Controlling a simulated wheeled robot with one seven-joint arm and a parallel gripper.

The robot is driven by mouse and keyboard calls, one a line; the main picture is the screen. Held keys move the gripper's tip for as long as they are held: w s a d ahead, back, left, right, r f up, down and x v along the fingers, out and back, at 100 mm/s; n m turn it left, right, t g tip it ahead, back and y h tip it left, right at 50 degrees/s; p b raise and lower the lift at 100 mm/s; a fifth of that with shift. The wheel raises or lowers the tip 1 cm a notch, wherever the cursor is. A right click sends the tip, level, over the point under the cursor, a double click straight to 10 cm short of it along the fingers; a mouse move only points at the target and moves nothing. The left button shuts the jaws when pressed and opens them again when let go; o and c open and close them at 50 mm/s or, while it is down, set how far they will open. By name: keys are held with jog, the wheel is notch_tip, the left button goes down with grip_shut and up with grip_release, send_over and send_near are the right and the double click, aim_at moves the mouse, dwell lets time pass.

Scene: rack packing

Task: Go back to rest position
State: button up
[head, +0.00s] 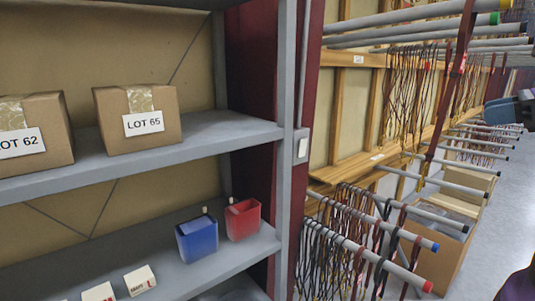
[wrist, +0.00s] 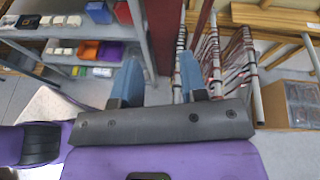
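My gripper (wrist: 160,72) shows in the wrist view with its two blue fingers apart and nothing between them. It is open, and it hangs in front of the gap between the grey shelf rack and the hanging cords. A purple part of my arm shows at the lower right edge of the head view. In the head view the grey rack (head: 240,130) stands at the left, apart from the gripper. Its upper shelf bears the LOT 65 box (head: 150,140) and the LOT 62 box (head: 40,155), partly cut off.
The lower shelf holds a blue bin (head: 197,240), a red bin (head: 243,219) and small white boxes (head: 139,280). Pegs with hanging cords (head: 350,250) jut out at the right. A cardboard box (head: 432,260) stands below them. Clear floor (head: 490,225) lies at the far right.

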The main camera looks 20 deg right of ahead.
jog(key=a+f+n+g, duration=0.2)
jog(key=a+n+g, duration=0.3)
jog(key=a, duration=0.5)
jog(key=a+f+n+g, duration=0.25)
jog(key=a+n, duration=0.35)
jog(key=a, duration=0.3)
jog(key=s+a+f+n+h, duration=0.2)
jog(key=a+n, duration=0.3)
jog(key=n, duration=0.3)
jog(key=s+a+f+n+h, duration=0.3)
jog(key=s+a+n+h, duration=0.2)
jog(key=n, duration=0.4)
jog(key=shift+s+a+f+t, duration=0.15)
jog(key=shift+a+f+t, duration=0.15)
jog(key=shift+a, duration=0.25)
jog(key=shift+d, duration=0.1)
